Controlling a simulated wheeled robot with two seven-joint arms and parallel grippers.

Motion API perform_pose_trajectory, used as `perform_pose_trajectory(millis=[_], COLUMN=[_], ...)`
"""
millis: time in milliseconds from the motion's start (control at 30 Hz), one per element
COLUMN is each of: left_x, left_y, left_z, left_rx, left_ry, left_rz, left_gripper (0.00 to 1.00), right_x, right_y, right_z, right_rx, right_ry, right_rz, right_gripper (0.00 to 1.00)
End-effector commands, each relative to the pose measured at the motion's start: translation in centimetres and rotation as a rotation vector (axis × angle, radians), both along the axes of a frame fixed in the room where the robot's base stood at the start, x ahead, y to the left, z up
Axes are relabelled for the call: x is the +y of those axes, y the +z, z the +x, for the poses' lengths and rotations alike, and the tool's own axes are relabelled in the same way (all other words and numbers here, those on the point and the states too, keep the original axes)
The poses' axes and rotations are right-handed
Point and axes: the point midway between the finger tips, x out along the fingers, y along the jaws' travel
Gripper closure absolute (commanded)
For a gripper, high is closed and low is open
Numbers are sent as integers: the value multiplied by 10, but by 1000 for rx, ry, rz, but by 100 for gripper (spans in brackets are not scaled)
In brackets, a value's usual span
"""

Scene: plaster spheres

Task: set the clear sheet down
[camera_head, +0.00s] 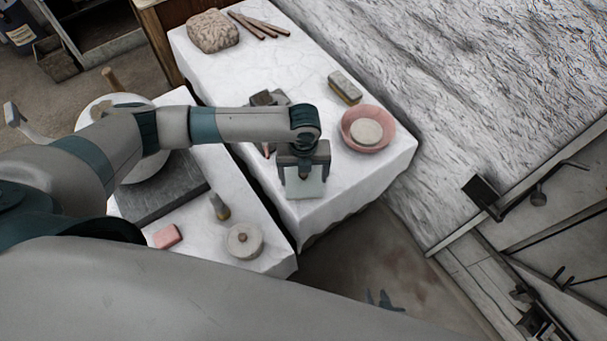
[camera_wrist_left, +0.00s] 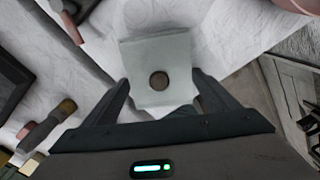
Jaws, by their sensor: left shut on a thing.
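The clear sheet (camera_head: 305,186) is a pale, slightly greenish square, under my left gripper (camera_head: 303,174) in the head view. My left gripper is shut on it, near the front end of the far white-clothed table (camera_head: 325,215). In the left wrist view the sheet (camera_wrist_left: 155,48) spans the space between the two dark fingers of the left gripper (camera_wrist_left: 160,88). Whether the sheet touches the cloth is unclear. My right gripper is not in view.
A pink bowl (camera_head: 382,142) with a pale disc stands right of the gripper, and a brush-like block (camera_head: 345,87) behind it. Dark small blocks (camera_head: 268,98) lie close behind the arm. The near table holds a round lidded piece (camera_head: 244,240) and a pink block (camera_head: 167,236).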

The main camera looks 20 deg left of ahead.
Motion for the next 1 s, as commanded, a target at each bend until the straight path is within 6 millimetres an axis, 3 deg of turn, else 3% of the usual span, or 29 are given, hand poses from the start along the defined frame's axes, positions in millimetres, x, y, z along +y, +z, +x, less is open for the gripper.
perform_pose_trajectory(millis=[867,900,967,1000], left_x=[0,0,0,0], left_y=[-14,-14,-13,-13], left_z=[0,0,0,0], left_rx=[0,0,0,0], left_ry=[0,0,0,0], left_rz=[0,0,0,0], left_gripper=[43,17,3,0], right_x=[0,0,0,0], right_y=[-5,-5,-5,-5], right_z=[0,0,0,0], right_rx=[0,0,0,0], right_ry=[0,0,0,0], right_rz=[0,0,0,0], right_gripper=[69,69,69,69])
